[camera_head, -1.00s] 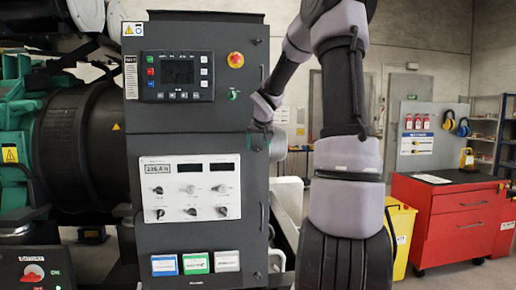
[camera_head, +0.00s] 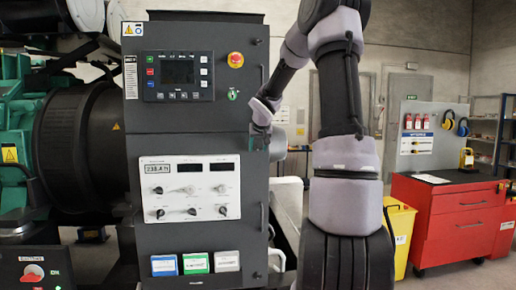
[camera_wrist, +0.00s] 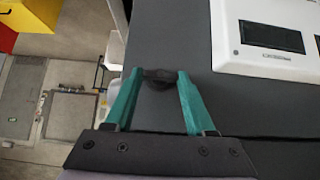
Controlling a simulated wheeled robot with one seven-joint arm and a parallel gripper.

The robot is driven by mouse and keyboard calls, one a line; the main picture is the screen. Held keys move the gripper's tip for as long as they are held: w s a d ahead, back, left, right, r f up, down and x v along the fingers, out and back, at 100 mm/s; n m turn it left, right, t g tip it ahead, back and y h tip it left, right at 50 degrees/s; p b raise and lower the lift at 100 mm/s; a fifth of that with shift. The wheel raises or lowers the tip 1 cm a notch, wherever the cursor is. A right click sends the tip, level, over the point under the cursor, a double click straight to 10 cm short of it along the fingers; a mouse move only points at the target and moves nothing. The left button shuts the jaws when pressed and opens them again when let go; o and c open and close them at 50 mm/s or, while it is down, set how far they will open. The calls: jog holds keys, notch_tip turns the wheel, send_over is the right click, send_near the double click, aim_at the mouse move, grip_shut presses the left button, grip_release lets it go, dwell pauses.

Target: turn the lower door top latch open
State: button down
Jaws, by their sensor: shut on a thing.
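The dark grey lower door (camera_head: 200,235) of the control cabinet carries a white meter panel and several knobs. Its top latch (camera_wrist: 158,77) is a small black knob near the door's corner in the wrist view. My gripper (camera_wrist: 160,74) has its teal fingertips closed on both sides of this latch. In the head view my gripper (camera_head: 258,143) is at the right edge of the cabinet, at the door's upper right corner. The latch is hidden there behind my gripper, and its turn angle is hard to read.
A door handle (camera_head: 263,217) runs down the cabinet's right edge, with another latch (camera_head: 257,275) below. A red emergency stop (camera_head: 235,60) sits on the upper section. A yellow bin (camera_head: 400,232) and red tool cabinet (camera_head: 455,225) stand right, beyond my arm.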

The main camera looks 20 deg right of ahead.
jog(key=shift+a, duration=0.2)
jog(key=h, duration=0.1)
jog(key=n+h, duration=0.1)
jog(key=h, duration=0.1)
jog(key=shift+w+a+n+g, duration=0.1)
jog(key=shift+a+n+g, duration=0.2)
jog(key=shift+n, duration=0.1)
jog(key=h, duration=0.1)
jog(key=n+h, duration=0.1)
jog(key=h, duration=0.1)
jog(key=n+h, duration=0.1)
jog(key=shift+w+a+f+g, duration=0.1)
jog(key=shift+a+f+g, duration=0.05)
jog(key=shift+f+g, duration=0.15)
jog(key=n+h, duration=0.2)
jog(key=h, duration=0.1)
jog(key=shift+a+f+n, duration=0.1)
jog(key=shift+f+n, duration=0.15)
jog(key=shift+n, duration=0.15)
jog(key=shift+f+n+t+h, duration=0.15)
jog(key=shift+n+t+h, duration=0.55)
jog(key=shift+n+h, duration=0.65)
jog(key=shift+h, duration=0.35)
jog(key=shift+c, duration=1.2)
grip_release()
